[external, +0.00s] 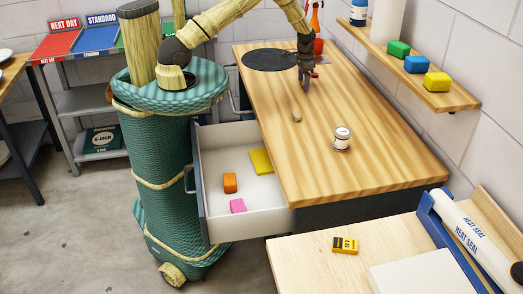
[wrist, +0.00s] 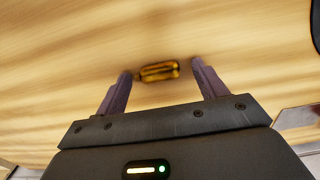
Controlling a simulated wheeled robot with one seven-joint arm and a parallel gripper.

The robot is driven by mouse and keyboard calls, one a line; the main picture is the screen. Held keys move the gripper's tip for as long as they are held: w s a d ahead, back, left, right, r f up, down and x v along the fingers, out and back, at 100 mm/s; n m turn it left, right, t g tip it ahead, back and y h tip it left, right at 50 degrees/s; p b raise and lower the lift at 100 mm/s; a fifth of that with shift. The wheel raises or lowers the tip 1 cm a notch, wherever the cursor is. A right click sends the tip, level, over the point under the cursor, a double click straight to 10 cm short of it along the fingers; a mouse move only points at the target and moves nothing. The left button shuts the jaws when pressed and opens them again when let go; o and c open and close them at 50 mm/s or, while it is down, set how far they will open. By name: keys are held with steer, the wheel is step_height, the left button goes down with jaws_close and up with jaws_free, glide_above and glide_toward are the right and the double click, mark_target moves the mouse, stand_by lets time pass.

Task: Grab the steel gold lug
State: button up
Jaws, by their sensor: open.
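The gold lug (wrist: 159,71) is a small, shiny, ribbed piece lying on the wooden bench top in the wrist view. It lies crosswise near the tips of my gripper (wrist: 162,73), in the gap between the two fingers. The fingers are open, with a space on each side of the lug, a smaller one at the left. In the external view my gripper (external: 305,83) points down over the far half of the bench. I cannot make out the gold lug there.
The bench (external: 375,145) holds a dark round pad (external: 268,60), a small greyish piece (external: 297,117) and a white jar (external: 342,138). An open drawer (external: 207,155) holds orange, pink and yellow items. A wall shelf (external: 450,99) carries coloured blocks. Much of the near bench is clear.

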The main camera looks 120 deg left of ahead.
steer(key=c, duration=1.1)
step_height(320, 180, up, 10)
steer(key=shift+r+b, duration=0.1)
steer(key=shift+b, duration=1.1)
